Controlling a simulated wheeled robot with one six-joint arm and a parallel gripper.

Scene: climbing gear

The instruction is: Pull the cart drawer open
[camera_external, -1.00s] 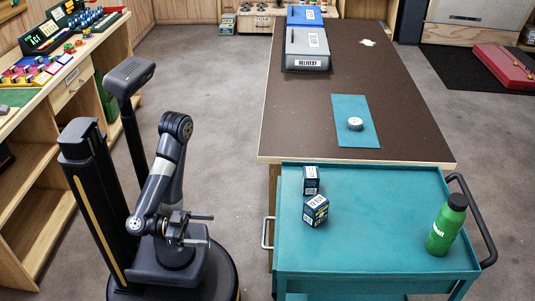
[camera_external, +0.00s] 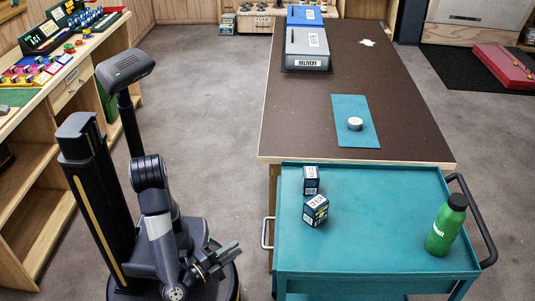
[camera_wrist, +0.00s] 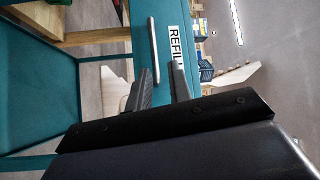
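The teal cart (camera_external: 365,262) stands at the front right. The drawer handle (camera_external: 267,233), a silver bar, sticks out on the cart's left side. In the wrist view the handle (camera_wrist: 154,50) is beside a white label (camera_wrist: 174,46) on the teal drawer front. The drawer looks shut. My gripper (camera_external: 235,247) is left of the handle, apart from it. In the wrist view my gripper (camera_wrist: 160,72) has its fingers apart with nothing between them, and the handle lies beyond the fingertips. The fingers hide part of the label.
Two small dark boxes (camera_external: 314,209) and a green bottle (camera_external: 445,225) stand on the cart top. A brown-topped table (camera_external: 330,110) stands behind the cart. A wooden workbench (camera_external: 60,85) lies at the left. Bare floor separates my base from the cart.

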